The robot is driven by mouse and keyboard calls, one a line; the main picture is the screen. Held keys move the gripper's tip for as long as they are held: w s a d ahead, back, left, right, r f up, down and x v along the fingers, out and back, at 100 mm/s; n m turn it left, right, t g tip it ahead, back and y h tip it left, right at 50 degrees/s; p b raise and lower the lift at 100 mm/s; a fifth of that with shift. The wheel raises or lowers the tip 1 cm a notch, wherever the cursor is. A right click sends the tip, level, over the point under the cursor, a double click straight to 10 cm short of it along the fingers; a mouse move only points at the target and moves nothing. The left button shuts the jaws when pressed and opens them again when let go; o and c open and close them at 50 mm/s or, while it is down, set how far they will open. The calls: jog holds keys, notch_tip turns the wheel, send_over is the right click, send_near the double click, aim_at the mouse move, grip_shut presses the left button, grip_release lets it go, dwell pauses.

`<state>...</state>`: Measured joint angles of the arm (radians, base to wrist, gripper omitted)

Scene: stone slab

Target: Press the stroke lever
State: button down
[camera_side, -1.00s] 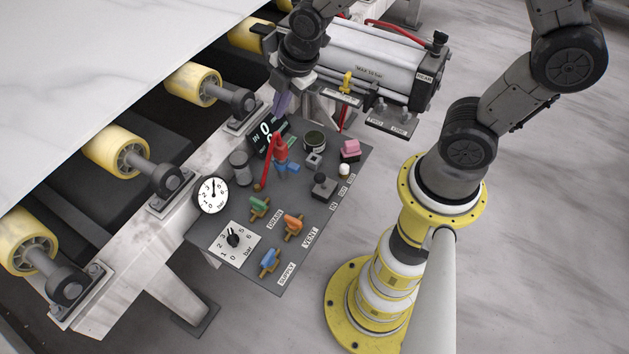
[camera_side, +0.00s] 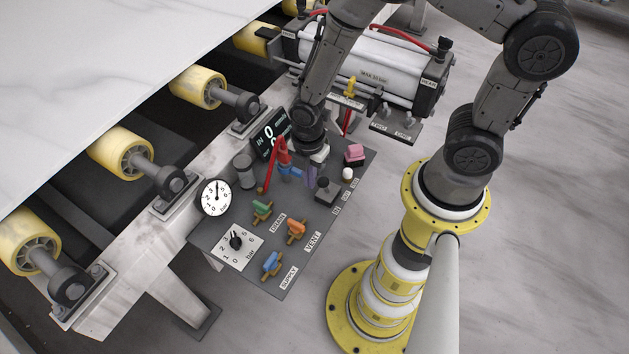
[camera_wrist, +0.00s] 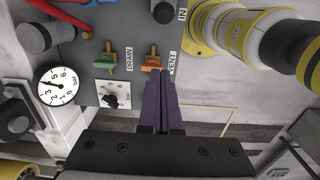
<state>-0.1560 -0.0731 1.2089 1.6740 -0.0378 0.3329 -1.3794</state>
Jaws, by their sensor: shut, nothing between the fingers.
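No lever is labelled "stroke". The control panel (camera_side: 225,262) carries a black-knobbed lever (camera_side: 326,188) on a square base beside the IN and OUT labels. It also shows at the top of the wrist view (camera_wrist: 163,11). My gripper (camera_side: 311,181) points down with its purple fingers together and empty, just left of that black knob in the side view. I cannot tell whether they touch. In the wrist view the fingertips (camera_wrist: 157,74) lie below the black knob, near the orange handle. My wrist hides part of the panel's back.
A red lever (camera_side: 271,165) and blue fitting stand close left of my fingers. Green (camera_side: 262,210), orange (camera_side: 297,229) and blue (camera_side: 272,263) valve handles sit nearer the front. A pink button (camera_side: 354,152) and white knob (camera_side: 347,173) stand to the right. The cylinder (camera_side: 378,70) lies behind.

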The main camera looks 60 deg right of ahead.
aim_at(325, 186)
jog(key=d+f, duration=0.4)
jog(key=f, duration=0.4)
jog(key=shift+d+r, duration=0.1)
dwell(0.6)
